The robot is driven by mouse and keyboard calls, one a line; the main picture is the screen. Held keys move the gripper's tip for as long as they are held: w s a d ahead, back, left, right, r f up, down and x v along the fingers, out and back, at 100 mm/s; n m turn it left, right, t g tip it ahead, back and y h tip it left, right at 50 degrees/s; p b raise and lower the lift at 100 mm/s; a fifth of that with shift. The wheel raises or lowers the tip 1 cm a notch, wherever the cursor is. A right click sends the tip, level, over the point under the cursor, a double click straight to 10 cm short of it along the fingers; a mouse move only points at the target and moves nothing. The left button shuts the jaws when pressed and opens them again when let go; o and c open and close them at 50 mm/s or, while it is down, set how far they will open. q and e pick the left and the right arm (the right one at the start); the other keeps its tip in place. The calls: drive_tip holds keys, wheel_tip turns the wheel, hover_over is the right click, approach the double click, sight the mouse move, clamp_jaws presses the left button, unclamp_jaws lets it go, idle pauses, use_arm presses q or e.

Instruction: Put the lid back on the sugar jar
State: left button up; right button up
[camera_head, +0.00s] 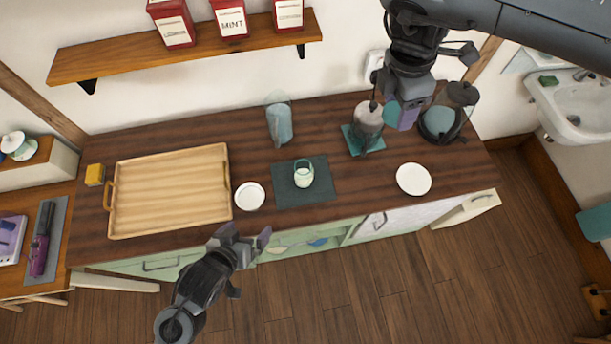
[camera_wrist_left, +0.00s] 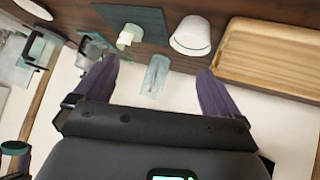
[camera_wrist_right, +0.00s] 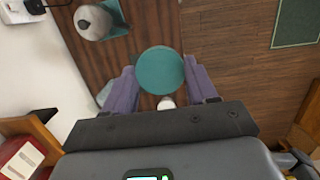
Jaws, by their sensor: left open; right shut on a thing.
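The sugar jar (camera_head: 303,179) is a small clear jar with white contents. It stands open on a dark mat (camera_head: 286,195) in the middle of the counter, and it also shows in the left wrist view (camera_wrist_left: 125,38). My right gripper (camera_head: 398,113) is shut on a round teal lid (camera_wrist_right: 160,70), held above the counter to the right of the jar, near the grey canister. The lid shows between the purple fingers. My left gripper (camera_head: 248,238) is open and empty at the counter's front edge, in front of and to the left of the jar.
A wooden tray (camera_head: 170,223) fills the left of the counter. A white dish (camera_head: 249,196) is beside the mat. A glass pitcher (camera_head: 279,122) stands behind. A grey canister (camera_head: 368,118) and a kettle (camera_head: 438,122) stand back right; a white plate (camera_head: 413,179) lies in front.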

use_arm(q)
drive_tip(key=w+d+f+m+t+h+b, duration=0.1)
drive_tip(key=w+d+f+m+h+b, duration=0.1)
drive_tip(key=w+d+h+b, duration=0.35)
drive_tip(key=m+h+b, duration=0.2)
drive_tip(key=m+b, duration=0.5)
drive_tip(key=b, duration=0.1)
approach(296, 175)
drive_tip(key=shift+w+d+g, duration=0.15)
drive_tip(key=shift+w+g, duration=0.25)
drive_tip(key=shift+w, duration=0.05)
use_arm(e)
drive_tip(key=w+a+f+n+y, duration=0.1)
drive_tip(key=w+a+f+n, duration=0.1)
drive_tip(key=a+f+n, duration=0.7)
drive_tip(key=w+a+f+n+t+y, duration=0.1)
drive_tip(key=w+a+f+n, duration=0.1)
drive_tip(key=a+f+n, duration=0.6)
wheel_tip(296, 175, down, 5)
drive_tip(key=shift+w+a+f+n, duration=0.1)
drive_tip(key=shift+w+a+n, duration=0.25)
drive_tip(key=shift+a, duration=0.3)
use_arm(q)
drive_tip(key=shift+w+d, duration=0.1)
drive_tip(key=x, duration=1.1)
drive_tip(key=shift+w+d+f, duration=0.2)
